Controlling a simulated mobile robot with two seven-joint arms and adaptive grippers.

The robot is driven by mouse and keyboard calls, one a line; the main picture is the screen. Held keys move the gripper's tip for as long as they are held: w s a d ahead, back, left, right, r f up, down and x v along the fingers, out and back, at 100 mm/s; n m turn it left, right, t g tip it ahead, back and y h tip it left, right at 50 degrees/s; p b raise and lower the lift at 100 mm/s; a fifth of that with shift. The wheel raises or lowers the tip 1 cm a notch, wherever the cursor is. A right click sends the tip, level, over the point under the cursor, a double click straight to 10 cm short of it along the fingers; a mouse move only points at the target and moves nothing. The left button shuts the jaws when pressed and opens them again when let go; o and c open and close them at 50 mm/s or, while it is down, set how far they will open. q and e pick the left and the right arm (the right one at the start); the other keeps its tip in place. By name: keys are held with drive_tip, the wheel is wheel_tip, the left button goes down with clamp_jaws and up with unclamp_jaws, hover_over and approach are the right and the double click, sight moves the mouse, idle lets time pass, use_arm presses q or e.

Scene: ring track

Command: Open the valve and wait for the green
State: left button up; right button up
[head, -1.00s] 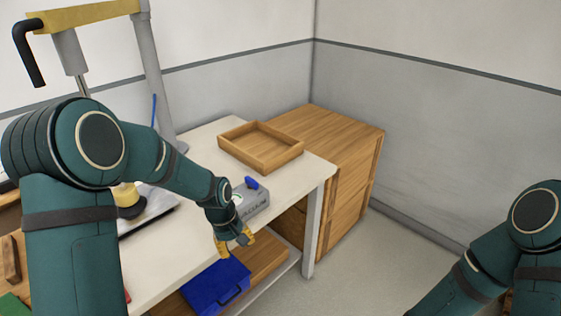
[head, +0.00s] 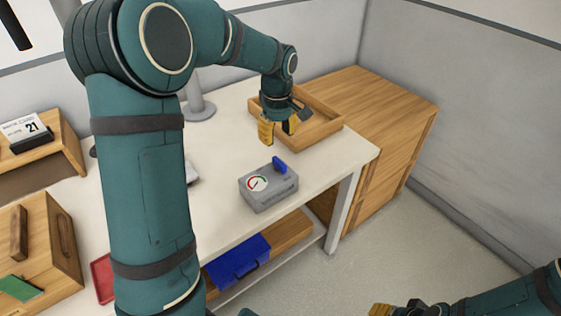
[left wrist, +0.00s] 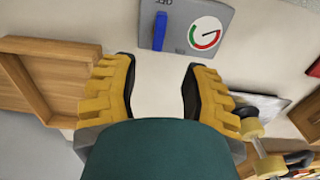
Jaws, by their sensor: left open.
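The valve box (head: 268,197) is grey and sits near the front edge of the white table. A blue valve handle (head: 280,165) and a round gauge (head: 257,183) with red and green arcs are on its top. The left wrist view shows the blue handle (left wrist: 160,30) and the gauge (left wrist: 205,34), whose dark needle seems to lie near the end of the red arc. My left gripper (head: 279,130) is open and empty above the table, beyond the box and apart from it. My right gripper (head: 393,310) shows only in part at the bottom edge, its jaws unclear.
A wooden tray (head: 322,136) stands behind my left gripper, beside a wooden cabinet (head: 385,105). A blue case (head: 238,262) is on the shelf below. Wooden boxes (head: 62,240) and a red item (head: 103,280) are at the left. The tabletop around the valve box is mostly clear.

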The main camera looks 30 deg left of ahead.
sight(278, 160)
use_arm(q)
wheel_tip(278, 160, down, 11)
drive_tip(key=shift+w+r+b, duration=0.1)
drive_tip(key=shift+r+b, duration=0.05)
drive_tip(key=shift+b, duration=0.95)
drive_tip(key=shift+o, duration=0.3)
clamp_jaws()
